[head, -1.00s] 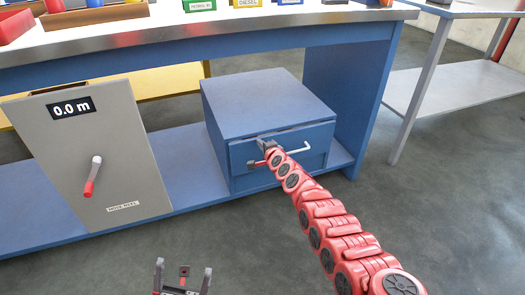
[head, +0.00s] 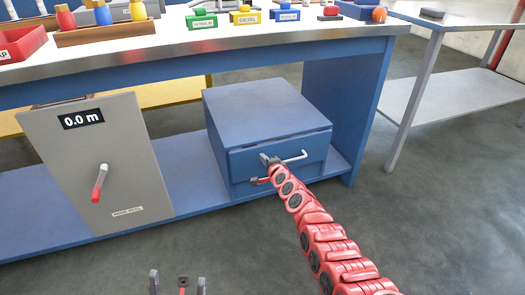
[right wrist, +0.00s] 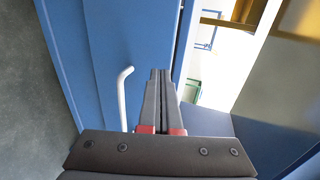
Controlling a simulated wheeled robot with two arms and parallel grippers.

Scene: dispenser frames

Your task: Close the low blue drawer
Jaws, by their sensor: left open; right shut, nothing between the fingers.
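The low blue drawer (head: 308,170) is in a blue cabinet (head: 265,108) on the lower shelf of the workbench. Its front sits close to the cabinet face, with a thin dark line along the top; I cannot tell whether it is fully flush. Its white bar handle (head: 296,157) also shows in the right wrist view (right wrist: 123,98). My right gripper (head: 267,161) is shut and empty at the drawer front, beside the handle's left end; its fingers (right wrist: 160,74) point toward the blue front. My left gripper (head: 178,284) is open and empty at the bottom edge, away from the cabinet.
A grey hose-reel box (head: 130,165) with a red-tipped crank stands left of the cabinet. The workbench top (head: 165,39) above holds bins, bottles and coloured labelled blocks. A grey side table (head: 455,95) stands at the right. The floor in front is clear.

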